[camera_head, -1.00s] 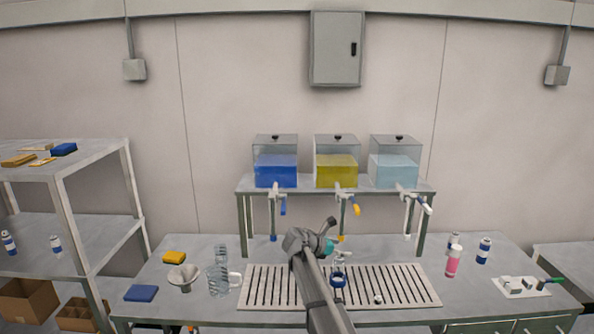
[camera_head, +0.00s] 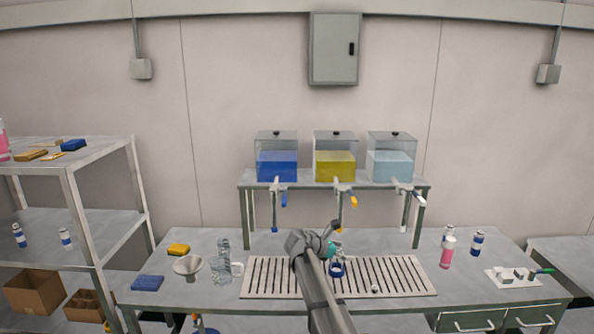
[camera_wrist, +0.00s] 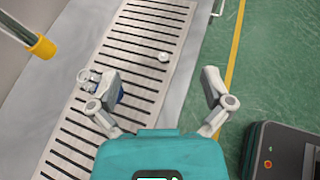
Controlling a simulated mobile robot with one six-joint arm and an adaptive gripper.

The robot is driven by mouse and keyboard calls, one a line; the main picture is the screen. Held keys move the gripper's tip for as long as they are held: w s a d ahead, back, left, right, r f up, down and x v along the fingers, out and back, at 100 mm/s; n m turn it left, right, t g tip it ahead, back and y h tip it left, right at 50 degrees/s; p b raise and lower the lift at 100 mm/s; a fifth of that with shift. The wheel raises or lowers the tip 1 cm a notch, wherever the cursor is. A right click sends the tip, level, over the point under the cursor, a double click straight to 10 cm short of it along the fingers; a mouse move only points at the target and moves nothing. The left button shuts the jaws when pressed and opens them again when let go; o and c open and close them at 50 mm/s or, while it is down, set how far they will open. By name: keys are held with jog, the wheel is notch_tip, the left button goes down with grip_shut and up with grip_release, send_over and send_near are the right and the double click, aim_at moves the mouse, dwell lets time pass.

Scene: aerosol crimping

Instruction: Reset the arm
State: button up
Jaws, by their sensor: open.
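My gripper (camera_wrist: 160,92) is open in the wrist view, with its two fingers spread wide and nothing between them. Its left finger partly covers a small bottle with blue on it (camera_wrist: 121,93) on the slotted drain grate (camera_wrist: 125,62). In the head view my arm reaches over the grate (camera_head: 400,277), with the teal gripper body (camera_head: 331,249) at its far end. A blue ringed object (camera_head: 337,268) shows on the grate beside it. The fingertips are too small to make out there.
Three tanks, blue (camera_head: 276,166), yellow (camera_head: 334,166) and pale blue (camera_head: 391,166), stand on a rack behind the grate. A jug (camera_head: 222,270) and funnel (camera_head: 188,266) stand left; bottles, one pink (camera_head: 447,252), stand right.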

jog(key=s+d+f+m+g+y+b, duration=0.2)
jog(key=s+f+m+y, duration=0.1)
jog(key=s+f+m, duration=0.4)
jog(key=s+d+f+m+g+y+b, duration=0.1)
jog(key=s+d+f+m+y+b, duration=0.15)
jog(key=s+f, duration=0.4)
jog(key=s+a+f+m+g+y+b, duration=0.1)
jog(key=s+f+m+y+b, duration=0.1)
jog(key=s+m, duration=0.4)
jog(key=s+a+f+m+g+y+b, duration=0.1)
jog(key=s+a+f+m+y+b, duration=0.1)
jog(key=s, duration=1.1)
notch_tip(320, 180, down, 4)
jog(key=m+y+b, duration=0.1)
jog(key=m+y, duration=0.1)
jog(key=m, duration=0.2)
jog(key=shift+a+r+y, duration=0.25)
jog(key=shift+y, duration=0.1)
